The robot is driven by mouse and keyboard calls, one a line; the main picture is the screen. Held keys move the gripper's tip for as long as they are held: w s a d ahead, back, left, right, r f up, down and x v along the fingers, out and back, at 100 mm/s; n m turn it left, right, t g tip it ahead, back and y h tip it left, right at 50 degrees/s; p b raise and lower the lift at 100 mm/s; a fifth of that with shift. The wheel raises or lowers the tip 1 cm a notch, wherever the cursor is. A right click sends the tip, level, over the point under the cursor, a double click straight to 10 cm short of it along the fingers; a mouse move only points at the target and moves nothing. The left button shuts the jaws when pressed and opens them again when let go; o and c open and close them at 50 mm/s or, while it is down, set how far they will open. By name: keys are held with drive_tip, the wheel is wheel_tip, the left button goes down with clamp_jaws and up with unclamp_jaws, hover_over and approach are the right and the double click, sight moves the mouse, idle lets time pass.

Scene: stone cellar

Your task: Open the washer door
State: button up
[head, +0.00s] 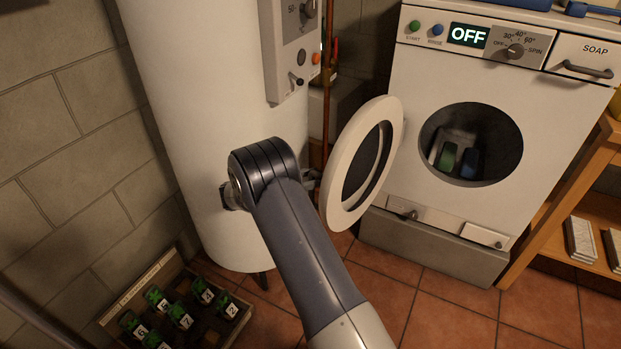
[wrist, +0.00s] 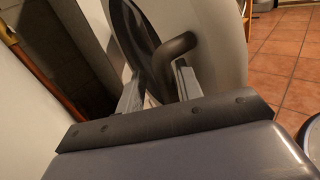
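The washer (head: 455,110) stands at the right in the head view. Its round white door (head: 389,160) is swung wide open to the left, which leaves the dark drum opening (head: 490,135) uncovered. My gripper (head: 314,181) is beside the door's outer face, partly hidden behind my arm. In the wrist view my gripper (wrist: 160,88) has its two fingers apart. The door's dark bent handle (wrist: 178,46) is just ahead of the fingers and partly between them. I see no firm grip on it. The door (wrist: 220,40) fills the area behind the handle.
A white boiler tank (head: 200,130) stands close to the left of the door, with a control box (head: 290,50). A crate (head: 178,272) of numbered green-topped items is on the floor. A wooden shelf (head: 555,215) is right of the washer. The tiled floor (head: 440,300) in front is clear.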

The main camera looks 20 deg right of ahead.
drive_tip(key=a+p, duration=0.1)
drive_tip(key=a, duration=0.9)
drive_tip(key=shift+w+a, duration=0.2)
drive_tip(key=shift+a, duration=0.2)
drive_tip(key=d, duration=0.5)
drive_tip(key=d+b, duration=0.1)
drive_tip(key=d, duration=0.4)
drive_tip(key=shift+s+d, duration=0.2)
drive_tip(key=shift+d, duration=0.2)
drive_tip(key=shift+s, duration=0.2)
